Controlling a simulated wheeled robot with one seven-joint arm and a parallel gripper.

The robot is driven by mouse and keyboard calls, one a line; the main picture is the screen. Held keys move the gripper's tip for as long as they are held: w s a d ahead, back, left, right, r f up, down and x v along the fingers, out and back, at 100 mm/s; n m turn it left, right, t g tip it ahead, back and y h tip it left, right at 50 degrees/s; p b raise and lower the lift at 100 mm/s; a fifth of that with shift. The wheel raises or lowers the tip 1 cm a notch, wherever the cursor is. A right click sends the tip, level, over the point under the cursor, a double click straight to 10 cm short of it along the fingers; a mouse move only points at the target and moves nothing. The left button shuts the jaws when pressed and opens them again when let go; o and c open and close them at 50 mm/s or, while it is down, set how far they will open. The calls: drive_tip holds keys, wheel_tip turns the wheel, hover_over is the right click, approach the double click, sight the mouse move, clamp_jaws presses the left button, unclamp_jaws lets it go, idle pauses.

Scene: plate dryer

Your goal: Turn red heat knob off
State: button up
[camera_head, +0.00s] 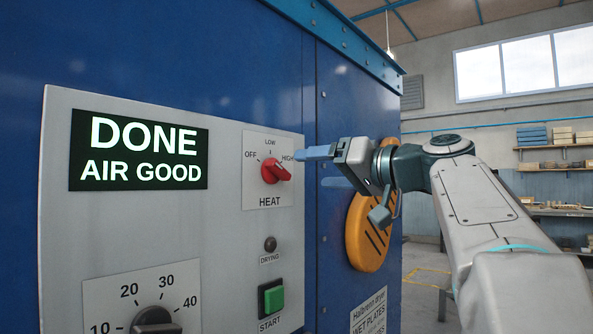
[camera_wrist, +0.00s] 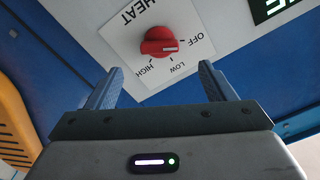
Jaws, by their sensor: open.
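The red heat knob (camera_head: 273,170) sits on a white plate marked OFF, LOW and HIGH. In the wrist view the knob (camera_wrist: 158,41) has a white line on the side towards the OFF label, so it appears to point at or near OFF. My gripper (camera_head: 310,167) is open and empty, to the right of the knob and off the panel. In the wrist view my gripper (camera_wrist: 160,68) has one finger on each side, with the knob beyond the gap between the tips. The fingers do not appear to touch the knob.
The display (camera_head: 139,150) reads DONE, AIR GOOD. Below the heat knob are a small drying lamp (camera_head: 270,244) and a green start button (camera_head: 273,299). A black dial (camera_head: 155,322) is at lower left. An orange round cover (camera_head: 365,235) stands behind my gripper.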

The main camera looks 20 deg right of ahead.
drive_tip(key=shift+v, duration=1.8)
drive_tip(key=s+a+f+m+g+h+p, duration=0.1)
drive_tip(key=a+f+m+g+h+p, duration=0.4)
drive_tip(key=f+p, duration=0.75)
drive_tip(key=s+a+f+n+g+h+p, duration=0.1)
drive_tip(key=s+f+g+h+p, duration=0.1)
drive_tip(key=s+f+p, duration=0.3)
drive_tip(key=s+a+f+n+g+h+p, duration=0.2)
drive_tip(key=s+f+p, duration=0.4)
drive_tip(key=s+p, duration=0.4)
drive_tip(key=g+h, duration=0.1)
drive_tip(key=g, duration=0.1)
drive_tip(key=shift+s+g+h+p, duration=0.3)
drive_tip(key=shift+s+g+p, duration=0.1)
drive_tip(key=shift+f, duration=0.1)
